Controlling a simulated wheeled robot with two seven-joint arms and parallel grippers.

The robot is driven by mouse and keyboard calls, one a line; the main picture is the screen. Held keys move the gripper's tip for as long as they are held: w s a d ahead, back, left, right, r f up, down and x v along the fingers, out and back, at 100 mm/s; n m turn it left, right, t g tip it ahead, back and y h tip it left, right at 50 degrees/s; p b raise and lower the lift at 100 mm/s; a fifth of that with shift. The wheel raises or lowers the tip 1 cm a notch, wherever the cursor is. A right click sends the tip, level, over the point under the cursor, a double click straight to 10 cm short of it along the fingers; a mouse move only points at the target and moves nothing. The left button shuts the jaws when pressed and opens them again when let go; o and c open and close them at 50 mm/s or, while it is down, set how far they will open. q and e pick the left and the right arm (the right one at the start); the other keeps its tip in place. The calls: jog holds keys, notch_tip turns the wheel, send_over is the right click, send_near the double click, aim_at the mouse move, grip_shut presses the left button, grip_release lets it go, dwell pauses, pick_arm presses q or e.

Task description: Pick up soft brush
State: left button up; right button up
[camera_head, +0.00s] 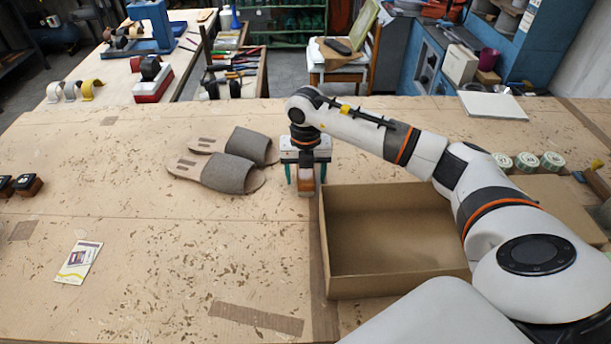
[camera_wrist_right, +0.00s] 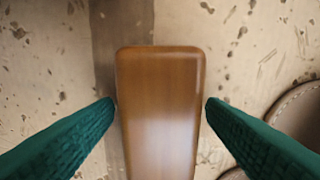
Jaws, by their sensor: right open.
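The soft brush (camera_head: 306,188) shows in the head view under my right gripper, between the sandals and the open box. In the right wrist view its smooth brown wooden back (camera_wrist_right: 160,110) runs down the middle of the picture. My right gripper (camera_head: 306,178) is open, with one green finger on each side of the brush. In the right wrist view a narrow gap shows on each side between the brush and the fingertips (camera_wrist_right: 160,104). The brush's underside and bristles are hidden. My left gripper is not in view.
An open empty cardboard box (camera_head: 395,281) stands just right of the brush. A pair of grey-brown sandals (camera_head: 228,172) lies to its left. A card (camera_head: 78,262) and small dark-topped items (camera_head: 27,184) lie farther left. Several round tins (camera_head: 526,162) stand at right. The front left tabletop is mostly clear.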

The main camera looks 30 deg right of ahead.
jog(key=c, duration=1.1)
jog(key=shift+o, duration=0.2)
jog(key=shift+r, duration=0.1)
